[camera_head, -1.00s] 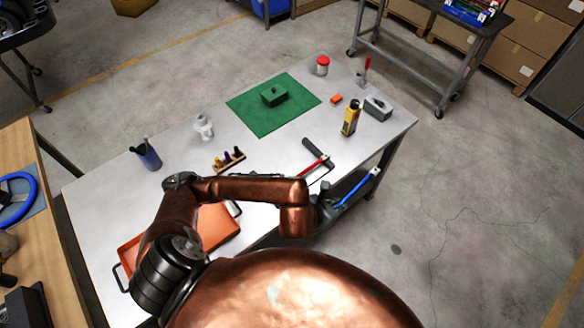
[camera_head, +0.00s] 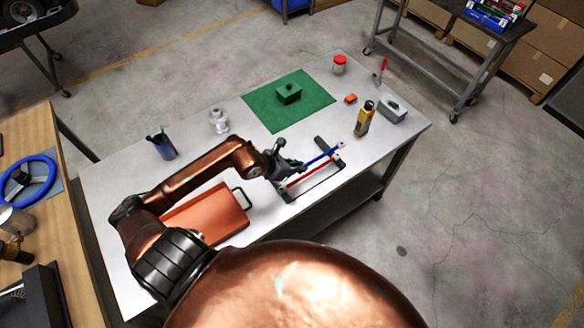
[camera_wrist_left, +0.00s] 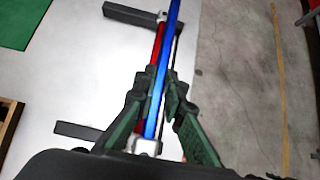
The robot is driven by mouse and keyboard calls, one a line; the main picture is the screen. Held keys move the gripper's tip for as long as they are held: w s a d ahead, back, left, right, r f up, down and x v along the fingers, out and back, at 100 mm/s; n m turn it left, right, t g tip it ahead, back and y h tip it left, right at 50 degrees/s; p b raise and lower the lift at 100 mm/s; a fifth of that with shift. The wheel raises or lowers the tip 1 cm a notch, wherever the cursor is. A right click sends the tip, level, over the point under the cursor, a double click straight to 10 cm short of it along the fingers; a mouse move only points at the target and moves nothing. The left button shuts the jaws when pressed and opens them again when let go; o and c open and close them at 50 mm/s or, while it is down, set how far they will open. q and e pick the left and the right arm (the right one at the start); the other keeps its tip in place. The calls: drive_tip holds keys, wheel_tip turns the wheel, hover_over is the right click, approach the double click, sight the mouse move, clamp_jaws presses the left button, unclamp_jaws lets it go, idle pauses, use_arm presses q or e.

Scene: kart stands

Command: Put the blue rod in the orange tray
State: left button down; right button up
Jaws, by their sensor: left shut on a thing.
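My left gripper (camera_head: 296,167) is shut on the blue rod (camera_head: 322,157), whose far part sticks out to the upper right. In the left wrist view the blue rod (camera_wrist_left: 165,70) runs between the gripper fingers (camera_wrist_left: 160,85). The red rod (camera_head: 303,179) lies beside and below it on a dark stand with pale holders (camera_head: 322,186). I cannot tell how far the blue rod is above the stand. The orange tray (camera_head: 222,215) lies on the table to the left, partly behind my arm. My right gripper is out of view.
The grey table (camera_head: 225,158) also bears a dark blue cup with pens (camera_head: 163,147), a white figure-like object (camera_head: 219,122), a green mat (camera_head: 262,111) with a green block (camera_head: 289,94), and a yellow bottle (camera_head: 364,118). The tray's right handle (camera_head: 243,197) stands out.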

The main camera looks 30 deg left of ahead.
use_arm(q)
drive_tip(key=a+f, duration=0.1)
drive_tip(key=w+a+f, duration=0.1)
drive_tip(key=a+f, duration=0.1)
drive_tip(key=w+a+f, duration=0.1)
drive_tip(key=f, duration=0.1)
drive_tip(key=shift+w+a+f, duration=0.1)
drive_tip(key=shift+a+f, duration=0.1)
drive_tip(key=shift+f, duration=0.05)
drive_tip(key=shift+w+a+f, duration=0.1)
drive_tip(key=shift+f, duration=0.85)
drive_tip(key=shift+w+a+f, duration=0.1)
drive_tip(key=shift+f, duration=0.8)
drive_tip(key=c, duration=2)
unclamp_jaws()
drive_tip(key=shift+s, duration=0.1)
